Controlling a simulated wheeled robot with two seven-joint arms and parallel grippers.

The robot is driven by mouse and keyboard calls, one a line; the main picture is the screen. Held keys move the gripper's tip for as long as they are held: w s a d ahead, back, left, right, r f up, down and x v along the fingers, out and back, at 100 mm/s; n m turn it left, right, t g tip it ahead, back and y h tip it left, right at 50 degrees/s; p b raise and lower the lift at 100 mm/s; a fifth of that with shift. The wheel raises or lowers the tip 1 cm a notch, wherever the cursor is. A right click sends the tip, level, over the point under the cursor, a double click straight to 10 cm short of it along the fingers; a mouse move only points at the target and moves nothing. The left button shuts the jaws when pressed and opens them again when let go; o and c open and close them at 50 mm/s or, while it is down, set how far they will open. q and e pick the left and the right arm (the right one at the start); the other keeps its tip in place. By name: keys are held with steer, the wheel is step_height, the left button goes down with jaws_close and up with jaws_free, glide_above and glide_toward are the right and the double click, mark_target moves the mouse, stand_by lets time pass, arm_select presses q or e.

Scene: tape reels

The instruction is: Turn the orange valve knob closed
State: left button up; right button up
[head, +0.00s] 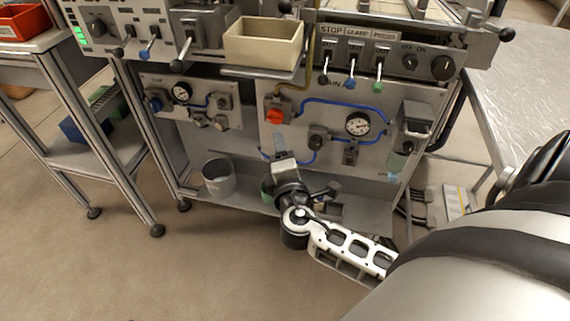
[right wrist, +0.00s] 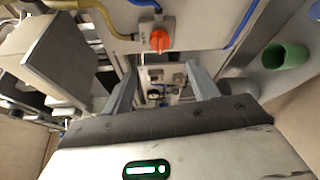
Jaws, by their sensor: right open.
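The orange valve knob (head: 275,117) sits on a small grey box on the front panel of the machine, with a yellow hose above it and a blue pipe to its right. In the right wrist view the orange knob (right wrist: 160,40) shows above the gap between the fingers, apart from them. My right gripper (head: 279,145) is just below the knob in the head view, pointing up toward the panel. Its two fingers (right wrist: 161,78) are spread with nothing between them. My left gripper is not in view.
A pressure gauge (head: 357,124) and blue pipes lie right of the knob. A beige bin (head: 263,43) sits above it on a ledge. A grey bucket (head: 218,177) stands on the lower shelf at left. A green cup (right wrist: 285,56) is at right in the wrist view.

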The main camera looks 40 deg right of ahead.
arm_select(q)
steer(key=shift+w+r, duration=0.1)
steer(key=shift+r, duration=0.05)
arm_select(e)
steer(key=v, duration=0.4)
steer(key=shift+s+a, duration=0.1)
arm_select(q)
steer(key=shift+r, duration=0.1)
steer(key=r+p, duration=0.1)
steer(key=p, duration=0.3)
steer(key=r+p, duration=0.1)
steer(key=p, duration=0.3)
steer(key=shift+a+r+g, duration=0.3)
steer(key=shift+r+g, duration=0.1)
arm_select(e)
steer(key=s+a+m+g+y, duration=0.4)
steer(key=s+a+m+y, duration=0.7)
steer(key=a+m, duration=0.1)
steer(key=shift+a+m, duration=0.4)
steer(key=shift+a, duration=0.4)
